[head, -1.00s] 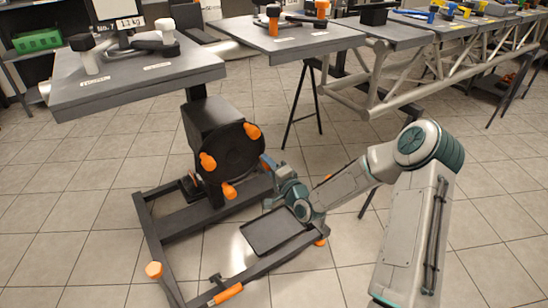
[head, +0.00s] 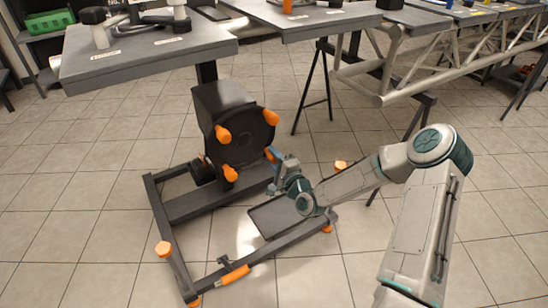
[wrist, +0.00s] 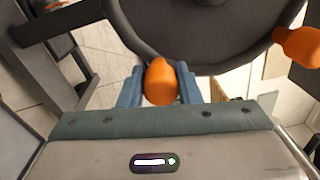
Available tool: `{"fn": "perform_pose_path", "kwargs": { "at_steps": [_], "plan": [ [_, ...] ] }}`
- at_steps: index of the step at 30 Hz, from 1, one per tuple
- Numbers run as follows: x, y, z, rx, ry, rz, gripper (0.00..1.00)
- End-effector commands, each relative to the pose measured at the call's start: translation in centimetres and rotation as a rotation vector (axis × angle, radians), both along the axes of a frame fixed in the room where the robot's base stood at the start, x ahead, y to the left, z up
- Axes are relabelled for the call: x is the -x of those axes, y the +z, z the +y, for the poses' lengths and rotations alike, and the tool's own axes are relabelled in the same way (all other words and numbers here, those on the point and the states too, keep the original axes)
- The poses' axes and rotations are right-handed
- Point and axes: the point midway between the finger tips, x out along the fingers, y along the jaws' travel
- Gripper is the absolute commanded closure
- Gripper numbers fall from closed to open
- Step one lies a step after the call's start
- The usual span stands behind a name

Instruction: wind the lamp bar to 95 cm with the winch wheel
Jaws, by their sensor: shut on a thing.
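The winch wheel (head: 248,142) is a dark disc with several orange knobs, mounted on the side of a black housing (head: 212,105) under a grey table. My gripper (head: 273,159) is at the wheel's right side in the head view. In the wrist view, the blue fingers are closed on one orange knob (wrist: 160,82), with the wheel's dark rim (wrist: 205,35) just beyond it. Other knobs stand free, one at the right of the wrist view (wrist: 300,46). I cannot pick out the lamp bar or a height reading.
The black floor frame (head: 165,215) has orange-tipped feet and an orange-gripped lever (head: 235,274). A flat dark plate (head: 285,216) lies below my forearm. The grey table (head: 150,62) overhangs the winch. A metal truss (head: 440,65) spans the right. Tiled floor is clear in front.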

Motion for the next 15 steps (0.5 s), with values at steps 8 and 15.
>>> {"fn": "perform_pose_path", "kwargs": {
  "at_steps": [8, 15],
  "plan": [
    [0.3, -0.54, 0.05, 0.006, 0.005, 0.012, 0.48],
    [0.37, -0.25, -0.3, 0.004, 0.0, 0.007, 0.48]
  ]
}}
